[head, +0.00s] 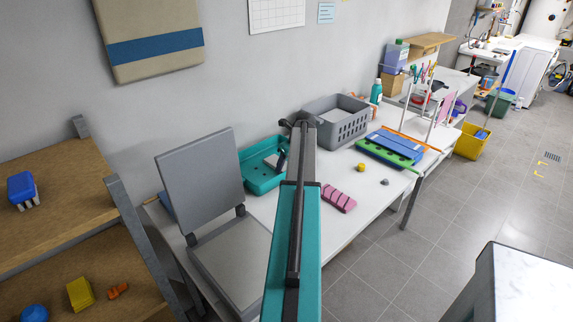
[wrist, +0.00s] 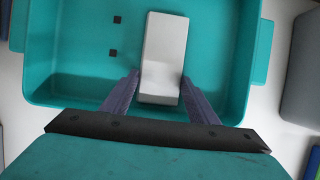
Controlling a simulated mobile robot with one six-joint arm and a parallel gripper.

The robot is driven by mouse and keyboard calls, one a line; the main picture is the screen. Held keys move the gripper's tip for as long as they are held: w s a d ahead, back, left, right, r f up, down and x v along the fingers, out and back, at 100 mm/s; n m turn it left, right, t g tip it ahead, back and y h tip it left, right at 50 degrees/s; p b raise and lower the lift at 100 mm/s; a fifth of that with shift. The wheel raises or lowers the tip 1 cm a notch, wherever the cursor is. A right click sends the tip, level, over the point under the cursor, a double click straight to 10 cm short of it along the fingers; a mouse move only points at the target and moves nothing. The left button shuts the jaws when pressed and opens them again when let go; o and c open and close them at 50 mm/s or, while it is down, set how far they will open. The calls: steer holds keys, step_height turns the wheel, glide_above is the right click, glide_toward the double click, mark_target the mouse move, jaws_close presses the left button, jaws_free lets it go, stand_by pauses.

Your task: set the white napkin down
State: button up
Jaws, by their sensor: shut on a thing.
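The white napkin (wrist: 164,48) is a pale, folded block between my fingers in the wrist view. My gripper (wrist: 160,82) is shut on its near end, one finger on each side. The napkin is over the inside of a teal tray (wrist: 68,90), right of the middle. In the head view my gripper (head: 281,158) reaches down at the teal tray (head: 262,182), and a little of the napkin (head: 271,160) shows beside the fingers. I cannot tell whether the napkin touches the tray floor.
The tray stands on a white table (head: 300,222). A grey folding chair-like panel (head: 200,180) is to its left, a grey crate (head: 340,125) to its right. A pink block (head: 339,198) and a yellow piece (head: 361,167) lie nearer the front edge.

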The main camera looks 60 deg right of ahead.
steer(key=o, duration=1.1)
steer(key=shift+b+v, duration=1.2)
steer(key=shift+v, duration=4.9)
